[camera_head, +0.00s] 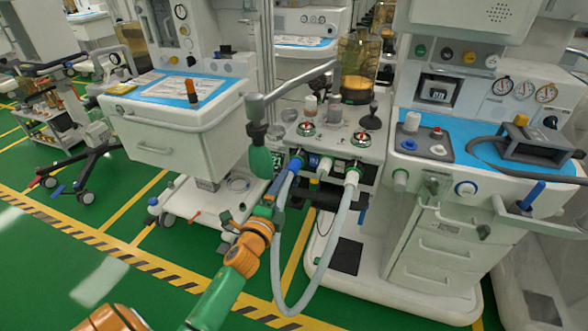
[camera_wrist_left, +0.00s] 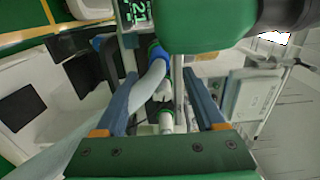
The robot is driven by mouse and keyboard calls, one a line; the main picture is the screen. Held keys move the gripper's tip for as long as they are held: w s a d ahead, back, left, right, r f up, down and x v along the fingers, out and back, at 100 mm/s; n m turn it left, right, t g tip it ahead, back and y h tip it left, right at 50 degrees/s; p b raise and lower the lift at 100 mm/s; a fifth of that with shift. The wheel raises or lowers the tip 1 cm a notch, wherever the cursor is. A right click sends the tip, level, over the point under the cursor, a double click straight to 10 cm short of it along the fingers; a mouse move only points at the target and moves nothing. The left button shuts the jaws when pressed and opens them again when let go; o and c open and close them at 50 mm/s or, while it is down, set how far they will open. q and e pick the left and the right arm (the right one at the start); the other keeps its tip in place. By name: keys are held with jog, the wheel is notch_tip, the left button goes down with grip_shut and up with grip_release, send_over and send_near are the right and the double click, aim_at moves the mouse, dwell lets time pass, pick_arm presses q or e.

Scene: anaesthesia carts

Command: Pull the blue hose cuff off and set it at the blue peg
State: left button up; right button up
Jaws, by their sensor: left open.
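The blue hose cuff (camera_head: 295,163) is at the upper end of a pale corrugated hose (camera_head: 318,272), beside a dark blue port on the middle cart's front. In the left wrist view the blue cuff (camera_wrist_left: 157,52) shows between the finger tips. My left gripper (camera_head: 281,190) is open around the hose end, just below the cuff; I cannot tell whether a finger touches it. The hose's other end has a white cuff (camera_head: 352,176) at a port to the right. An upright blue peg (camera_head: 532,194) stands at the right cart's front edge. My right gripper is not in view.
A green breathing bag (camera_head: 262,161) hangs close left of my left gripper, and its green bulk fills the top of the left wrist view (camera_wrist_left: 205,25). A grey bar (camera_head: 300,80) reaches above it.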

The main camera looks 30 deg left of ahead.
aim_at(291, 173)
pick_arm(q)
jog(key=b+x, duration=0.2)
jog(key=x, duration=0.5)
jog(key=shift+w+a+f+b, duration=0.1)
jog(key=shift+w+b, duration=0.2)
jog(key=shift+w, duration=0.1)
dwell(0.6)
grip_shut()
jog(key=shift+s, duration=0.2)
jog(key=shift+s+p, duration=0.15)
jog(key=shift+p, duration=0.15)
jog(key=shift+s+d, duration=0.25)
jog(key=shift+s, duration=0.35)
jog(key=shift+p+v, duration=0.95)
jog(key=shift+v, duration=1.15)
